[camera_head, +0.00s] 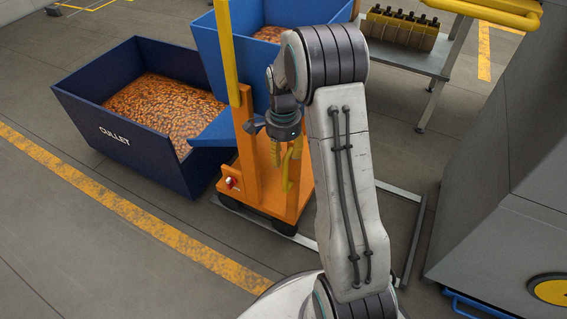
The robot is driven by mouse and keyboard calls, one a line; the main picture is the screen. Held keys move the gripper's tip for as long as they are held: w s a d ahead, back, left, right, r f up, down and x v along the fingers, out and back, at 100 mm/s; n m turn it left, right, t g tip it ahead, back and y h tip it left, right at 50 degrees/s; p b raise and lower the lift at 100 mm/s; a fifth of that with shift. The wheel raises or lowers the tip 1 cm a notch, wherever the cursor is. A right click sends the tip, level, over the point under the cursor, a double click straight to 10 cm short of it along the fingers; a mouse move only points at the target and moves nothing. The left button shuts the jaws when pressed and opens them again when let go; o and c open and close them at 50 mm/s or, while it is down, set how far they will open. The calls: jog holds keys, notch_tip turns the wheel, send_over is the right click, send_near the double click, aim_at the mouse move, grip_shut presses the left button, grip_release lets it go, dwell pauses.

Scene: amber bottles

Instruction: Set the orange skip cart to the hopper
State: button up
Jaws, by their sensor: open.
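The orange skip cart (250,182) stands upright on dark wheels left of my arm. It has a yellow post (226,50) and a red button low on its left side. A blue skip (213,65) with amber pieces inside rises behind the post, and a blue lip (215,131) juts out to the left. My gripper (285,165) points down in front of the cart's upright. It is open, with yellow fingers. I cannot tell whether it touches the cart, and my arm hides part of the cart. No part is clearly marked as the hopper.
A blue CULLET bin (117,140) full of amber pieces stands left of the cart. A grey rail frame (414,235) lies on the floor. A large grey housing (495,215) stands at right. The floor at lower left is clear.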

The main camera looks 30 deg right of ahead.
jog(key=shift+r, duration=2.75)
jog(key=shift+a+r, duration=0.15)
jog(key=shift+r, duration=0.25)
jog(key=s+a+r+n+t+p, duration=0.1)
jog(key=s+a+r+n+p, duration=0.2)
jog(key=s+r+n+p, duration=0.2)
jog(key=s+a+r+n+t+p, duration=0.1)
jog(key=s+a+r+n+p, duration=0.2)
jog(key=s+r+n+p, duration=0.3)
jog(key=s+a+r+n+t+p, duration=0.1)
jog(key=s+r+n+p, duration=0.5)
jog(key=s+r+p, duration=0.7)
jog(key=shift+a+r+p, duration=0.9)
jog(key=shift+r+p, duration=1.6)
jog(key=shift+r, duration=4.4)
jog(key=shift+o, duration=0.3)
